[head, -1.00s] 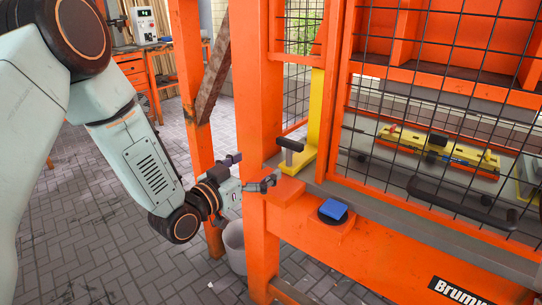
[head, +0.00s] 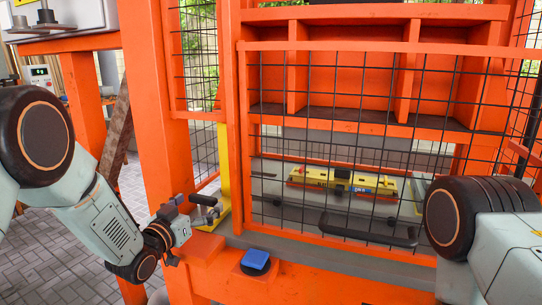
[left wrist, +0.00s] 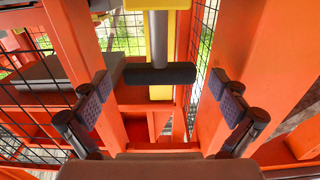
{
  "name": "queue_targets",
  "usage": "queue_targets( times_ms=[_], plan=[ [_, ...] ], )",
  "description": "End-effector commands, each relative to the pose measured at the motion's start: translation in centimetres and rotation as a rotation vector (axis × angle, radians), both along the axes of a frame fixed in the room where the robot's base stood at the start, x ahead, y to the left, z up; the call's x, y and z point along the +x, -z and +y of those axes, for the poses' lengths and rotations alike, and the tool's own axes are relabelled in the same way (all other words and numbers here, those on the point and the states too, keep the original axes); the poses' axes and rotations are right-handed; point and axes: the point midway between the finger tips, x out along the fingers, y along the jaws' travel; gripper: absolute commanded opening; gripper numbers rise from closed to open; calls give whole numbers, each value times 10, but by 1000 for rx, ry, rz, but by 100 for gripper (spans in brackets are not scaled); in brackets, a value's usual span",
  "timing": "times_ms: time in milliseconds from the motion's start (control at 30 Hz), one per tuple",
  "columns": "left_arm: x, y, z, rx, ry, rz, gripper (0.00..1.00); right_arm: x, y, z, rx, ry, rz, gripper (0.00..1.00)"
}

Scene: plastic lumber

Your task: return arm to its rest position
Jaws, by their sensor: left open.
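My left gripper (head: 189,213) is open in front of the orange frame, at the left in the head view. Its two fingers stand wide apart in the left wrist view (left wrist: 165,112), with nothing between the pads. A black T-shaped handle (left wrist: 160,74) on a grey post lies ahead of the fingers, near the top middle of that view. In the head view the handle (head: 203,200) is close beside the gripper, next to a yellow bracket (head: 224,165). My right arm comes in at the right edge of the head view; its gripper is out of frame.
A blue button (head: 255,259) sits on an orange ledge right of the left gripper. A mesh gate with a black bar handle (head: 367,229) covers the bay, where a yellow fixture (head: 343,181) lies. An orange post (head: 166,110) stands behind the left arm. Paved floor is open at lower left.

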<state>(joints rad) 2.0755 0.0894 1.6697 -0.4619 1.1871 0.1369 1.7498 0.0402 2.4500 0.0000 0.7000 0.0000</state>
Motion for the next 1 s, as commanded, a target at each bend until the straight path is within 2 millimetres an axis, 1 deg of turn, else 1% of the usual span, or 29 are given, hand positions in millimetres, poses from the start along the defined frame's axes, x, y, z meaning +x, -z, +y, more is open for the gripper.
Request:
queue_targets(
  times_ms=[100, 333, 567, 667, 767, 1000],
  plan=[
    [7, 0, -4, 1, 1, 0, 98, 0, 0, 0, 0, 0, 0, 40],
    [2, 1, 0, 0, 0, 1, 98, 0, -2, 0, 0, 0, 0, 40],
    [2, 1, -1, 1, 0, 0, 98, 0, -1, 0, 0, 0, 0, 40],
    [6, 0, -3, 1, 1, -3, 98, 0, 1, 0, 0, 0, 0, 40],
    [-4, 0, 2, -1, -2, 1, 98, 0, 0, 0, 0, 0, 0, 40],
    [-37, 0, 14, -2, -2, 2, 98, 0, 0, 0, 0, 0, 0, 40]
  ],
)
